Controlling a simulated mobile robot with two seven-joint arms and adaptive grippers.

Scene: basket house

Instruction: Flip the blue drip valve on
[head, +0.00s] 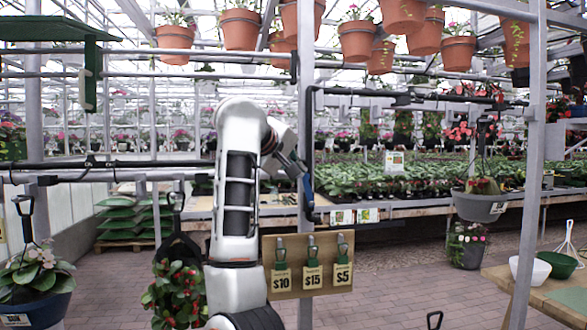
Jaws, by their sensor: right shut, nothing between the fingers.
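My right gripper (302,170) is at the end of the white arm that rises from the bottom. Its dark fingers are shut and empty, pointing down and right at the upper end of the blue piece. The gripper overlaps the pipe in the picture; I cannot tell if it touches the valve. My left gripper is out of view.
A wooden board with price tags (313,285) hangs just below the valve. Metal posts (530,170) stand on both sides. Plant benches (440,207) lie behind, terracotta pots (357,40) hang above, and a wooden table with bowls (541,302) is at the lower right.

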